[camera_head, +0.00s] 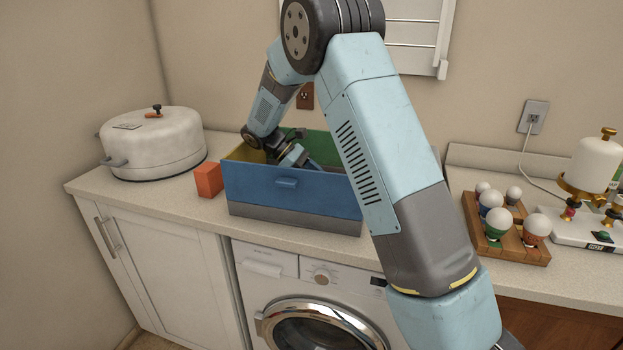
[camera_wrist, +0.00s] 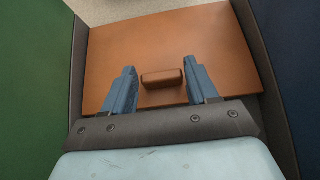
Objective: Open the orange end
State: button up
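A box on the counter has a blue front wall (camera_head: 290,192) with a small handle and a green back wall (camera_head: 318,146). In the wrist view an orange panel (camera_wrist: 205,42) lies between a green wall (camera_wrist: 32,85) and a blue wall (camera_wrist: 295,65). A small orange-brown handle (camera_wrist: 162,78) stands out from its middle. My gripper (camera_wrist: 160,80) is open, with one blue finger on each side of the handle and gaps between. In the head view my gripper reaches down into the box and its fingertips are hidden. An orange piece (camera_head: 208,179) shows at the box's left end.
A white lidded pot (camera_head: 153,145) stands left of the box. At the right are a wooden rack (camera_head: 528,252) with several round-topped pieces and a white appliance (camera_head: 597,165). A washing machine (camera_head: 315,290) is below. Bare counter (camera_head: 150,200) shows at the front left.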

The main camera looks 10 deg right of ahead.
jog(key=o, duration=0.4)
jog(key=shift+c, duration=0.2)
jog(key=shift+a+r, duration=0.1)
jog(key=shift+r, duration=0.05)
jog(key=v, duration=1.3)
jog(key=shift+w+a, duration=0.2)
jog(key=shift+r, duration=0.2)
